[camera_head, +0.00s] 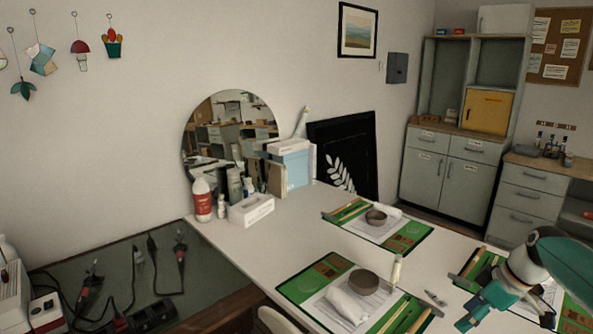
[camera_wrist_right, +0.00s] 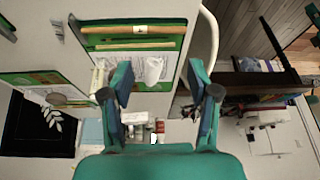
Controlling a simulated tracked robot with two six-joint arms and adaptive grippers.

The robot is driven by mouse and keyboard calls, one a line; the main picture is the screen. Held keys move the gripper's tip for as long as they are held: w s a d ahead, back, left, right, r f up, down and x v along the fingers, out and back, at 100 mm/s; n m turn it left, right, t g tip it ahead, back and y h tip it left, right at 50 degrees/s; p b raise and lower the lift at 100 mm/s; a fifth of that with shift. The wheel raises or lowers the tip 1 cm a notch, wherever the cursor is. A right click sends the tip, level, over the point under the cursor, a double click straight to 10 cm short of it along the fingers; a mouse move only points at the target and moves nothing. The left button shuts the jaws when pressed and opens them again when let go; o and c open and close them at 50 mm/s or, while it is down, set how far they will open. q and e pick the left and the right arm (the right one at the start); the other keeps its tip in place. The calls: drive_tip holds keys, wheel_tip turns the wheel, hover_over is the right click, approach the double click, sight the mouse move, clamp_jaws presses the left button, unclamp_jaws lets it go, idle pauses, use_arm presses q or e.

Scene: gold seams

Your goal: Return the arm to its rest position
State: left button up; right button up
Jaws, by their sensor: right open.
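My right arm (camera_head: 560,262), teal and grey, comes in at the lower right of the head view. Its right gripper (camera_head: 507,318) hangs over the right end of the white table (camera_head: 300,233), in front of a green mat there. In the wrist view the right gripper (camera_wrist_right: 160,80) has its two fingers spread apart with nothing between them. Beyond them lie a mat with a white cloth (camera_wrist_right: 155,70) and wooden tools. My left arm and gripper are not in view.
Green mats with a brown bowl (camera_head: 364,282), another bowl (camera_head: 376,217), a white cloth (camera_head: 347,305) and sticks lie on the table. A small bottle (camera_head: 396,271) stands beside the near bowl. Bottles and boxes crowd the back left by a round mirror (camera_head: 228,112).

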drive_tip(key=s+a+f+g+y, duration=0.1)
drive_tip(key=s+a+f+g, duration=0.3)
drive_tip(key=a+f, duration=0.6)
drive_tip(key=s+a+f+g, duration=0.2)
drive_tip(key=s+a+f, duration=0.45)
drive_tip(key=f, duration=0.55)
drive_tip(key=s+a+f+m+t, duration=0.1)
drive_tip(key=s+a+f+m, duration=0.4)
drive_tip(key=s, duration=0.3)
drive_tip(key=s+a+f+m+t, duration=0.2)
drive_tip(key=s+a+f+m, duration=0.3)
drive_tip(key=s, duration=0.3)
drive_tip(key=shift+a+f+m+p, duration=0.3)
drive_tip(key=shift+f+p, duration=0.1)
drive_tip(key=shift+f, duration=0.4)
drive_tip(key=shift+s, duration=0.1)
